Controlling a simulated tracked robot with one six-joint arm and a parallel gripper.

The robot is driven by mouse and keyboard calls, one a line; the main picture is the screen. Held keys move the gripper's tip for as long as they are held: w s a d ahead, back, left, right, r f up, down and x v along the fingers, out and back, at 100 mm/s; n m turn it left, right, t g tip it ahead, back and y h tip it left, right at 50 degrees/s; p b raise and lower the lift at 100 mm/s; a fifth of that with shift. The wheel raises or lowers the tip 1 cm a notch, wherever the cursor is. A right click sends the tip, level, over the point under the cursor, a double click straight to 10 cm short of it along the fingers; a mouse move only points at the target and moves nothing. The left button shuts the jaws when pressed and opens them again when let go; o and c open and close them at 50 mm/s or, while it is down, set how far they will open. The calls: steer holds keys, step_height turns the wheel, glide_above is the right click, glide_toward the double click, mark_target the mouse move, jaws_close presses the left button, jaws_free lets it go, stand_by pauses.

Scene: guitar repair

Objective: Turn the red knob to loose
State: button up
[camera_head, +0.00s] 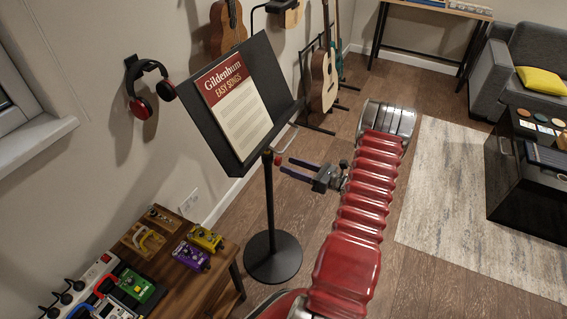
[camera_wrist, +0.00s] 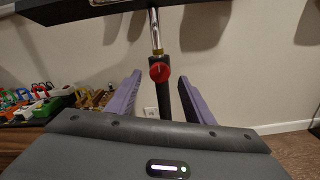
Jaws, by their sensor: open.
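The red knob (camera_wrist: 159,72) sits on the upper part of the music stand's black post in the wrist view, just below a brass-coloured collar and a shiny rod. In the head view the knob (camera_head: 278,159) is a small red spot under the desk of the music stand (camera_head: 268,205). My gripper (camera_head: 286,167) is open and empty, its two purple-grey fingers pointing at the post from the right. In the wrist view my gripper (camera_wrist: 160,85) has its fingers left and right of the knob, with gaps on both sides. Contact is not visible. I cannot read any marking on the knob.
A songbook (camera_head: 236,100) rests on the stand's desk. A wooden table (camera_head: 205,273) with several pedals and a power strip (camera_head: 95,280) stands at lower left. Headphones (camera_head: 148,92) hang on the wall. Guitars (camera_head: 323,80) stand behind.

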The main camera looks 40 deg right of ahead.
mark_target(280, 162)
steer(key=shift+x, duration=2)
